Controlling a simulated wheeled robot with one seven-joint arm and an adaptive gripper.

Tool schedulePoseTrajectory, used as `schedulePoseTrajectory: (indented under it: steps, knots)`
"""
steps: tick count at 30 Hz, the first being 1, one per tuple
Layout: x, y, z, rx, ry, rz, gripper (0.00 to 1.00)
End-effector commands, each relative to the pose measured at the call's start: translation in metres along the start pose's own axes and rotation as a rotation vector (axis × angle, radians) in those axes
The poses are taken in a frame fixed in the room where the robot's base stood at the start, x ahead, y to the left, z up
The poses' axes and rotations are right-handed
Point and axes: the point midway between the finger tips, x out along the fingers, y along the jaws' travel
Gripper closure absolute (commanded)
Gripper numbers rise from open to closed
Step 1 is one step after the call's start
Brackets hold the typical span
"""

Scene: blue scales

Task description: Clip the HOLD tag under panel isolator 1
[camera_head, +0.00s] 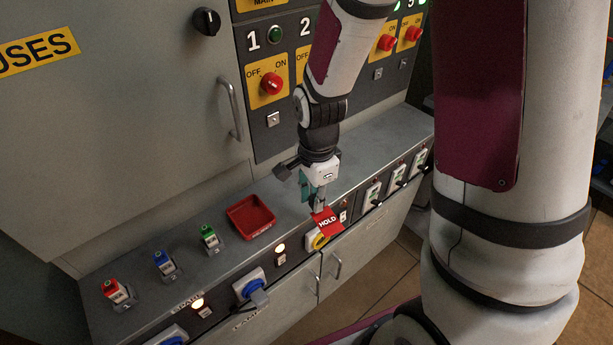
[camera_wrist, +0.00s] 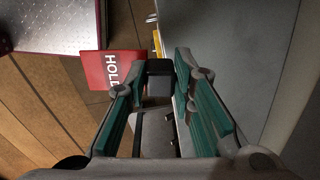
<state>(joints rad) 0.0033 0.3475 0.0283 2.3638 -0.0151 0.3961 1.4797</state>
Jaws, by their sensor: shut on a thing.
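The red HOLD tag (camera_head: 327,222) hangs at my gripper (camera_head: 318,196), over the front edge of the console. In the wrist view the tag (camera_wrist: 104,70) sticks out to the left of the fingertips (camera_wrist: 159,78), which are closed on a dark and grey piece joined to it. Panel isolator 1 (camera_head: 271,84) is a red knob on a yellow OFF/ON plate, up and left of my gripper. A small light square fitting (camera_head: 273,119) sits on the panel below it. My gripper is well apart from that fitting.
The console top (camera_head: 185,262) carries a red tray (camera_head: 250,217) and red, blue and green small devices (camera_head: 165,264). A cabinet handle (camera_head: 230,108) juts out left of isolator 1. Blue sockets (camera_head: 250,284) and switches line the console front.

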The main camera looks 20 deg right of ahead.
Motion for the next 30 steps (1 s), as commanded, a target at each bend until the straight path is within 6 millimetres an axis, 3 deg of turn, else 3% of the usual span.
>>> schedulePoseTrajectory:
  steps: [1,3,9,16,30]
  knots:
    - [-0.006,0.018,0.003,-0.002,0.0,0.004,1.0]
    - [-0.008,0.036,0.005,-0.003,0.001,0.002,1.0]
    - [-0.011,0.069,0.01,-0.001,0.0,0.002,1.0]
    - [-0.011,0.081,0.011,-0.002,0.0,0.001,1.0]
    - [-0.01,0.082,0.011,-0.002,0.0,0.0,1.0]
